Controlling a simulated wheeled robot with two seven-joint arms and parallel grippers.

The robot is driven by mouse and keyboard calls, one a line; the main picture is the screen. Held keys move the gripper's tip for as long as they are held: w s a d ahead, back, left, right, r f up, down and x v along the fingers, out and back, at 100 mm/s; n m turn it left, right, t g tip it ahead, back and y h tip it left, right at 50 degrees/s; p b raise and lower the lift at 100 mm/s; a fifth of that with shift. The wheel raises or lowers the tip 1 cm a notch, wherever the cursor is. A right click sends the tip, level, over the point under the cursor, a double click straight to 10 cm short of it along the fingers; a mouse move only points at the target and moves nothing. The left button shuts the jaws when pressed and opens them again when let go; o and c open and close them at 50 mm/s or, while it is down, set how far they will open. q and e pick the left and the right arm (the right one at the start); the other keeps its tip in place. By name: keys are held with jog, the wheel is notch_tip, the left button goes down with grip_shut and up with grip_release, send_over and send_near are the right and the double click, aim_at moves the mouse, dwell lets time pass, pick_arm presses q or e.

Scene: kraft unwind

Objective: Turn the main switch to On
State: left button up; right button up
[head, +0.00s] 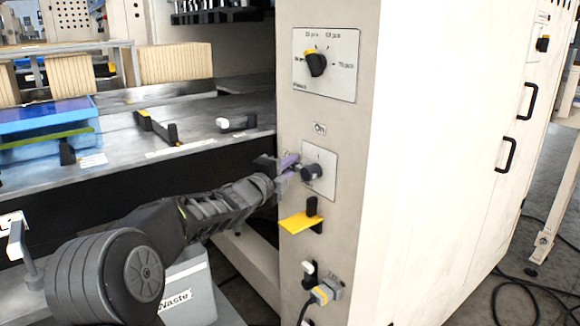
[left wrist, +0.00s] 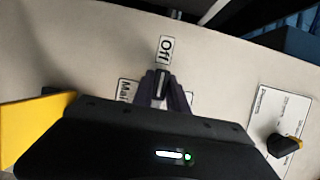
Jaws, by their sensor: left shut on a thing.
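The main switch (head: 311,172) is a dark round knob on a pale square plate (head: 323,159) on the narrow face of the machine cabinet. The gripper body hides most of the plate there. My right gripper is not in view.
A dial with a black and yellow knob (head: 316,62) is above the switch. A yellow tag (head: 299,222) on a black holder and a cable plug (head: 325,292) are below. A waste bin (head: 190,290) stands under the worktable (head: 190,110).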

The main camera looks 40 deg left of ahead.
pick_arm(q)
grip_shut()
dwell(0.8)
jog(key=shift+f, duration=0.1)
